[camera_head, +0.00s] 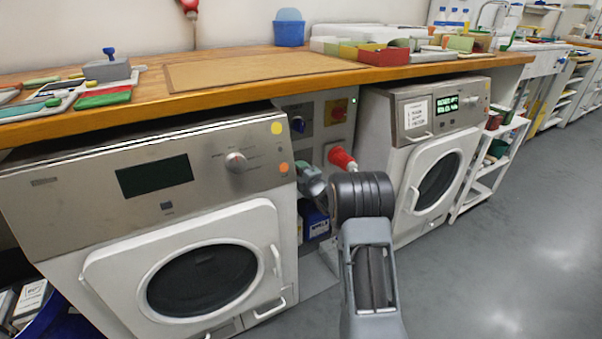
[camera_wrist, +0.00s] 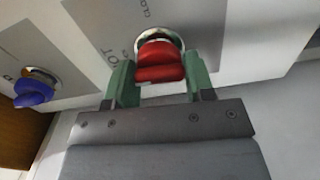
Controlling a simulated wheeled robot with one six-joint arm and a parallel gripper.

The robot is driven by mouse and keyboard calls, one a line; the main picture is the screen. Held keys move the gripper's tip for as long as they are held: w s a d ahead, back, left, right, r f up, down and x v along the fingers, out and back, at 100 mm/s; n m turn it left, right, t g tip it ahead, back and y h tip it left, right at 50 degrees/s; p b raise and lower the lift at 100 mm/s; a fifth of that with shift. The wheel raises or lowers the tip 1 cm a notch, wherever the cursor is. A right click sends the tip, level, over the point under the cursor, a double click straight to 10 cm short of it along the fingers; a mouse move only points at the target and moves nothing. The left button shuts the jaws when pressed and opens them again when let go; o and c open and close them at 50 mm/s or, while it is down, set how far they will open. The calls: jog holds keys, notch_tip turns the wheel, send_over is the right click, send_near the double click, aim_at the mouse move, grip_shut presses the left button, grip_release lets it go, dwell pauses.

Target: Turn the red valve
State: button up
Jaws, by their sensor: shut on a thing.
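The red valve (camera_wrist: 160,66) has a red handle on a round metal collar. It sits on a light panel with a grey label plate, where part of the lettering "HOT" shows. My gripper (camera_wrist: 160,78) has green fingers, one on each side of the handle, and is shut on it. In the head view my gripper (camera_head: 312,184) is beside the panel between the two washing machines. There I cannot clearly make out the valve in its grip. A blue valve (camera_wrist: 34,90) is to the left on the same panel, apart from my fingers.
A washing machine (camera_head: 130,170) stands on the left and another (camera_head: 408,140) on the right of my arm. A wooden worktop (camera_head: 150,92) runs above them, with trays and boxes. A white shelf rack (camera_head: 480,185) stands farther right. The grey floor (camera_head: 500,270) is clear.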

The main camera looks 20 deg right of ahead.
jog(key=shift+n, duration=0.6)
jog(key=o, duration=0.9)
jog(key=s+p, duration=0.1)
jog(key=s, duration=0.3)
jog(key=s+d+p, duration=0.1)
jog(key=s, duration=0.4)
jog(key=s+p, duration=0.1)
jog(key=s, duration=0.3)
jog(key=shift+s+d+p, duration=0.3)
jog(key=shift+s+p, duration=0.05)
jog(key=shift+p, duration=0.05)
